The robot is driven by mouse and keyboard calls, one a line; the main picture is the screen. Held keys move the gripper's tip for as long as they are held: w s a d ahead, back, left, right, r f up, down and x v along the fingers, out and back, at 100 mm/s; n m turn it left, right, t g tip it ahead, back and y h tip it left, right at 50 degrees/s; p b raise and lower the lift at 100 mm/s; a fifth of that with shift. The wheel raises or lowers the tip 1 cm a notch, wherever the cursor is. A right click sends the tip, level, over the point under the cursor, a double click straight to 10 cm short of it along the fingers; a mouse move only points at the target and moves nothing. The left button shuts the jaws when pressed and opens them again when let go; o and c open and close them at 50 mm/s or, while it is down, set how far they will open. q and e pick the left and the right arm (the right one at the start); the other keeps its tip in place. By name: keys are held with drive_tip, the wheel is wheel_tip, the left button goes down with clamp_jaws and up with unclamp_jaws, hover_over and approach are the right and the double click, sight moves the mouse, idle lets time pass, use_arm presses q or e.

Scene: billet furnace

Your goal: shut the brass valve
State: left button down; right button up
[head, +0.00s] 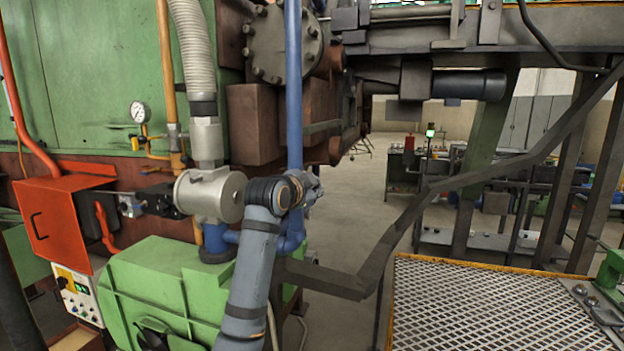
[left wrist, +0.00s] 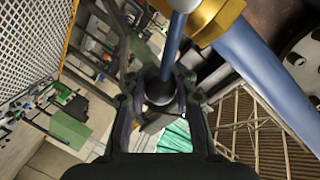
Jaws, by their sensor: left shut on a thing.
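The brass valve body (left wrist: 212,20) shows at the top of the left wrist view, on a thick blue pipe (left wrist: 268,82). A thin blue lever (left wrist: 172,48) with a dark grip (left wrist: 160,92) comes down from beside it, at an angle to the pipe. My left gripper (left wrist: 161,98) is shut on the lever, with a finger on each side of the dark grip. In the head view my left gripper (head: 311,188) is at the upright blue pipe (head: 293,85), mostly behind my own wrist. The valve and lever cannot be made out there. My right gripper is not in view.
A grey cylindrical fitting (head: 210,194) and a green housing (head: 150,290) stand left of my arm. A dark bent rail (head: 400,225) runs close on the right. A metal grating (head: 490,305) lies at the lower right. Open floor (head: 345,215) shows behind the pipe.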

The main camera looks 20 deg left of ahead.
use_arm(q)
drive_tip(key=shift+d+f+m+y+b, duration=0.2)
drive_tip(key=shift+f+m+y, duration=0.15)
drive_tip(key=shift+f+m, duration=0.65)
drive_tip(key=shift+d+f+m+y+b, duration=0.15)
drive_tip(key=shift+f+m+y, duration=0.2)
drive_tip(key=shift+f+m, duration=0.65)
drive_tip(key=shift+m, duration=0.3)
drive_tip(key=c, duration=1.6)
unclamp_jaws()
drive_tip(key=o, duration=0.5)
drive_tip(key=shift+s+r, duration=0.3)
drive_tip(key=shift+o, duration=0.2)
drive_tip(key=s+r, duration=0.2)
drive_tip(key=s, duration=0.9)
drive_tip(key=shift+s+r, duration=0.2)
drive_tip(key=shift+s, duration=0.2)
drive_tip(key=shift+a, duration=0.15)
